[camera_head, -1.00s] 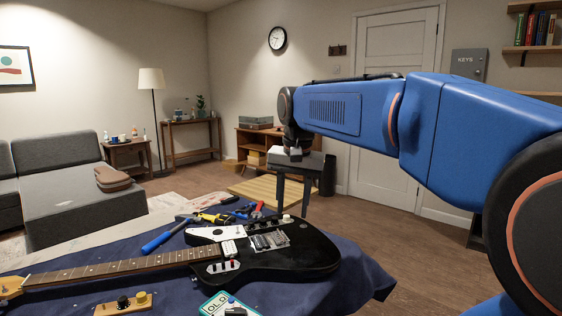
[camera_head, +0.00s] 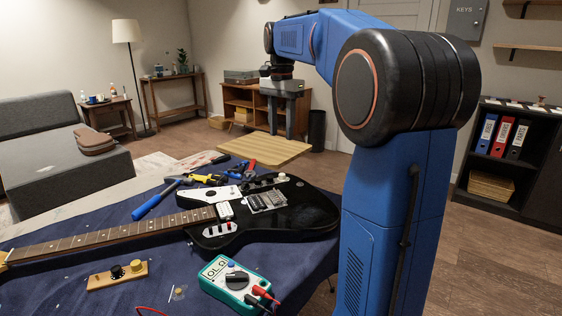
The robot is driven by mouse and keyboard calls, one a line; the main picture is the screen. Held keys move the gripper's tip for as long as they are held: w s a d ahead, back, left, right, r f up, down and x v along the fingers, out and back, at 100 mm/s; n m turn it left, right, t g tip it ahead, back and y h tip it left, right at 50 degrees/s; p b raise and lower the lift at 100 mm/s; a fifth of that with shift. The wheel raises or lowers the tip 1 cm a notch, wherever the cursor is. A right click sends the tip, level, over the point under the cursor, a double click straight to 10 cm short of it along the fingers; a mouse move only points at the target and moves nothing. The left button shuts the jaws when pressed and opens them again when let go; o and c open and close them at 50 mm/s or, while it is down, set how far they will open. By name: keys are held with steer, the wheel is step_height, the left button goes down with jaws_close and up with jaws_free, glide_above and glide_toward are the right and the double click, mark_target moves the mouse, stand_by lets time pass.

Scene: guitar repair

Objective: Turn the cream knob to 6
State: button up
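The black electric guitar (camera_head: 300,215) lies on the blue cloth, its neck pointing left. A small cream knob (camera_head: 282,177) sits on the far edge of its body. Its number marks are too small to read. My gripper (camera_head: 282,132) hangs downward beyond the guitar at the end of my blue arm, its two fingers apart with nothing seen between them. It appears above and behind the knob in the picture and does not touch it.
A teal multimeter (camera_head: 237,282) with red and black leads lies in front of the guitar. A wooden block with two knobs (camera_head: 118,275) is to its left. Pliers and a blue-handled tool (camera_head: 156,199) lie behind the neck.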

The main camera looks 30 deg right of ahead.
mark_target(281, 174)
step_height(281, 174, down, 14)
steer(key=shift+f, duration=0.15)
stand_by(0.4)
jaws_close()
steer(key=c, duration=0.8)
jaws_free()
